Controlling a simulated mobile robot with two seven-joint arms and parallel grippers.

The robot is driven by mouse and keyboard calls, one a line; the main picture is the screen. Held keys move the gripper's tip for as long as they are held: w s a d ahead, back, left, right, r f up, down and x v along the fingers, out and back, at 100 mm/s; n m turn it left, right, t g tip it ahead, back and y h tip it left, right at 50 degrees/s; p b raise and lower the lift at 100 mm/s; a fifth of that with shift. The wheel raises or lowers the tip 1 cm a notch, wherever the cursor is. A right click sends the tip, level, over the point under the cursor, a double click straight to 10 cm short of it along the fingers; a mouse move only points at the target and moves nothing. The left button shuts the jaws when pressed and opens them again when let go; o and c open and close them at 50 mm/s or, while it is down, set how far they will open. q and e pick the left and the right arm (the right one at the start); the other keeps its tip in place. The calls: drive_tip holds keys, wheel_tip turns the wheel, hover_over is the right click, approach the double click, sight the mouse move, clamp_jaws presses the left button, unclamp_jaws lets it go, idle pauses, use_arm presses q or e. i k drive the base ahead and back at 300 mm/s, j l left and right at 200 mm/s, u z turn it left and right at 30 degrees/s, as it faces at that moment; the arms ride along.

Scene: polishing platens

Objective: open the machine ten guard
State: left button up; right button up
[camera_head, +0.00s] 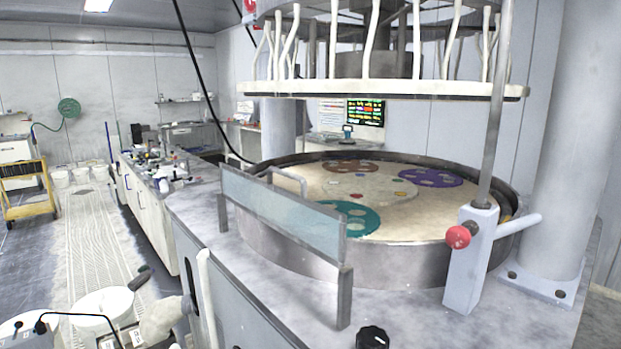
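The guard (283,216) is a long, translucent bluish panel with a grey frame, standing upright along the front left of the round polishing machine. It stands between a short post at its left end and a grey post (345,297) at its right end. A pale bent bar (290,178), like a handle, shows behind its upper edge. Behind the guard lies the wide round platen (405,212) inside a metal rim, partly hidden by the panel. It carries teal, brown and purple discs with holes. No machine number is readable.
A pale block with a red knob (458,237) and a rod stands at the platen's front right. A black knob (372,337) sits at the front edge. A thick column (574,150) stands right. The upper plate (385,89) hangs overhead.

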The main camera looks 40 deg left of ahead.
sight(339, 263)
drive_tip(key=u, duration=1.7)
